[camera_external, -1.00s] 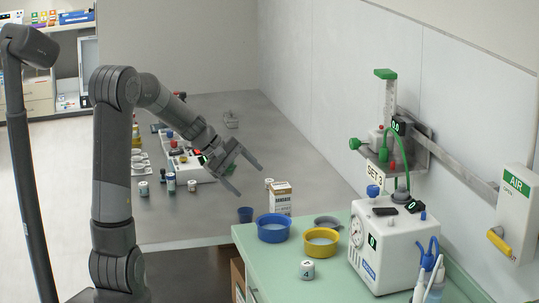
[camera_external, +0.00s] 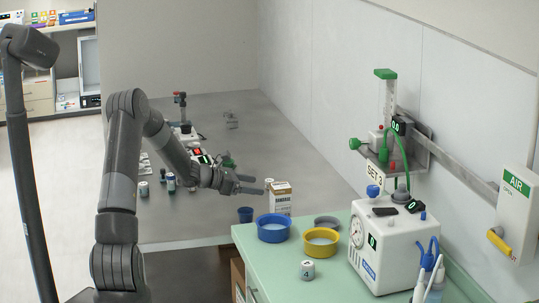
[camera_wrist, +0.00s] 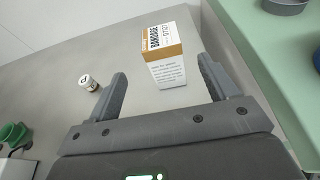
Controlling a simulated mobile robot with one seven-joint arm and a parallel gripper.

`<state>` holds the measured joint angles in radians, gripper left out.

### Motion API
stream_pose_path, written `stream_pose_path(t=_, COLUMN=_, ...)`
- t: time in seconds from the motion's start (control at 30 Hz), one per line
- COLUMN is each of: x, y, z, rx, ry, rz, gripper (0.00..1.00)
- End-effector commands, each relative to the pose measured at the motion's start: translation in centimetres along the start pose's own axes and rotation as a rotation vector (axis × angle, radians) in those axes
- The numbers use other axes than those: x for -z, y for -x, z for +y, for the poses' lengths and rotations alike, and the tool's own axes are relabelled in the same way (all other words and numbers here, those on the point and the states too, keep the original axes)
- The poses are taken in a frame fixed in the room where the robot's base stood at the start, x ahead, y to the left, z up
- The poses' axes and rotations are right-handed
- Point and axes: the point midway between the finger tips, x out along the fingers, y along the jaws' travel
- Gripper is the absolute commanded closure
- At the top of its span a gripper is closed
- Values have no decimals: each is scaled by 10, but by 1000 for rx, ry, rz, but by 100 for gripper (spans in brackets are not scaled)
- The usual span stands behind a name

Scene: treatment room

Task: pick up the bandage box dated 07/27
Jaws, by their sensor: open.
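A white and brown bandage box (camera_external: 281,200) stands upright on the grey table, just behind the blue bowl in the external view. My gripper (camera_external: 250,184) is open and empty, to the left of the box. In the wrist view my gripper (camera_wrist: 163,82) has its fingers wide apart, the right finger nearer the box than the left one.
A small white jar (camera_wrist: 88,83) stands left of the box, near my left finger. The green counter (camera_external: 345,285) holds a blue bowl (camera_external: 273,236), a yellow bowl (camera_external: 321,247) and a white machine (camera_external: 385,255).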

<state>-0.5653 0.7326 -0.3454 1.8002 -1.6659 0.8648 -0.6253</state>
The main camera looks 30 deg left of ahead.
Motion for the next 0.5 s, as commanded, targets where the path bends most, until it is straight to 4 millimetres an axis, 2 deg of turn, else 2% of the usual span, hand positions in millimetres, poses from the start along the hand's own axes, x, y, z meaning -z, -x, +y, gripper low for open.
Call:
stream_pose_path(t=0.2, x=0, y=-35, z=-2, rx=5, ry=-3, rz=0, gripper=22)
stream_pose_path(t=0.5, x=-3, y=-63, z=-3, rx=4, ry=-5, rz=1, gripper=22)
